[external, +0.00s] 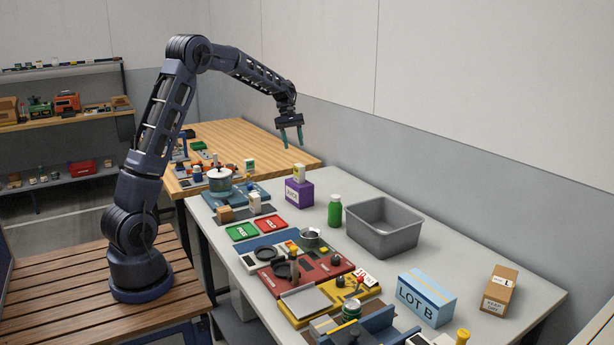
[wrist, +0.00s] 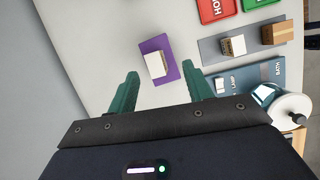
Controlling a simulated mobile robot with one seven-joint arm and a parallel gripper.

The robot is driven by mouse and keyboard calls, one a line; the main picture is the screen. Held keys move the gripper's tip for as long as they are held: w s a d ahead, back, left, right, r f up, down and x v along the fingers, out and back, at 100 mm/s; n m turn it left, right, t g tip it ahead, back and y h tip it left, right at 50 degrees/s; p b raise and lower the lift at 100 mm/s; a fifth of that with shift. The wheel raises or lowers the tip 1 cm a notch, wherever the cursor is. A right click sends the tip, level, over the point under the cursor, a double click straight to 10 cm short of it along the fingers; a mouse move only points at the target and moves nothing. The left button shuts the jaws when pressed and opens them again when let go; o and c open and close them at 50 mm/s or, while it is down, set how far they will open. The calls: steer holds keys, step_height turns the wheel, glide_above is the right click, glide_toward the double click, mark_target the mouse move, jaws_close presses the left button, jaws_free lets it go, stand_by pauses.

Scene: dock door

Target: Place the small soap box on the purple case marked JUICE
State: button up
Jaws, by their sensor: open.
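The purple case (external: 299,193) stands on the grey table; its front lettering is too small to read surely. A small pale box with a yellowish side (external: 299,170), likely the soap box, stands upright on its top. In the wrist view the white top of this box (wrist: 155,64) sits within the purple case's top (wrist: 172,70), with purple showing around it. My gripper (external: 292,143) is open and empty, above the case and apart from the box. In the wrist view its green fingertips (wrist: 161,76) point toward the case, one to each side.
A green bottle (external: 335,211) and a grey bin (external: 384,228) stand right of the case. Red and green trays (external: 256,227), a pot (external: 220,180), a cardboard box (external: 226,214) and another small box (external: 254,203) lie nearer. The wall runs close behind.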

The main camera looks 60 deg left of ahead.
steer(key=s+d+r+m+t+y, duration=0.1)
steer(key=s+d+r+m, duration=0.3)
steer(key=s, duration=0.3)
steer(key=s+d+r+m+y, duration=0.1)
steer(key=s+d+r, duration=0.3)
steer(key=s+d, duration=0.3)
steer(key=s+d+r+m+t, duration=0.1)
steer(key=s+d+r+m, duration=0.2)
steer(key=s+d+r, duration=0.3)
steer(key=s+d+f+m, duration=0.2)
steer(key=s+m, duration=0.1)
steer(key=s, duration=0.5)
steer(key=s+d+f+m+t+y, duration=0.1)
steer(key=s+d+f+m, duration=0.1)
steer(key=s, duration=0.6)
steer(key=s+d+f+m+t+y, duration=0.1)
steer(key=s+d+f+m, duration=0.1)
steer(key=s, duration=0.6)
steer(key=shift+m, duration=0.9)
